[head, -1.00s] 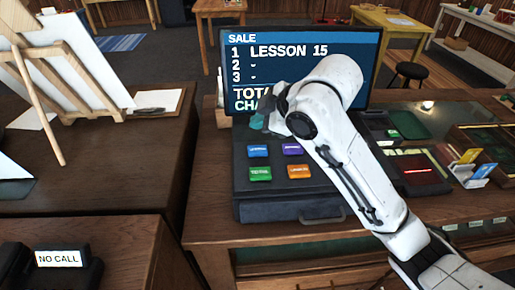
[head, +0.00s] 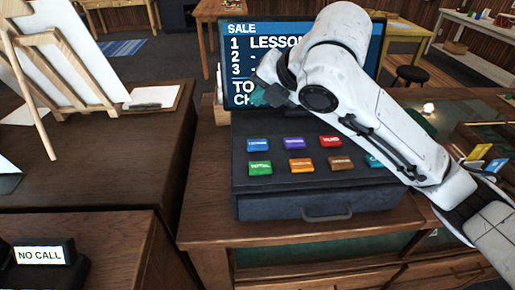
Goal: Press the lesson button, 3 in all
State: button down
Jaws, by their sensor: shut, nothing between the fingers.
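The cash register (head: 255,207) has a sloped panel with coloured buttons. A blue button (head: 258,144), a purple button (head: 294,142) and a red button (head: 331,141) form the back row. A green button (head: 260,167), an orange button (head: 301,164), a brown button (head: 341,162) and a partly covered teal button (head: 375,160) form the front row. Their labels are too small to read surely. The screen (head: 240,65) reads SALE, with line 1 starting LESSO; my arm hides the rest. My gripper (head: 263,97) is shut and empty, above the buttons before the screen.
The register's drawer handle (head: 327,214) faces the front. A NO CALL sign (head: 40,255) stands at the lower left. An easel (head: 60,60) and a clipboard (head: 153,97) are on the left counter. Coloured cards (head: 480,155) stand at the right.

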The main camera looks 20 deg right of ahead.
aim_at(261, 145)
jog(key=shift+s+n, duration=0.1)
jog(key=shift+n, duration=0.9)
notch_tip(261, 145, down, 9)
jog(key=b, duration=0.7)
jog(key=shift+r, duration=0.15)
dwell(1.3)
jog(key=shift+f+b, duration=0.3)
jog(key=shift+f, duration=0.1)
jog(key=shift+f+b, duration=0.4)
jog(key=shift+f, duration=0.1)
dwell(0.6)
dwell(0.4)
jog(key=shift+r+p, duration=0.7)
jog(key=shift+r, duration=0.25)
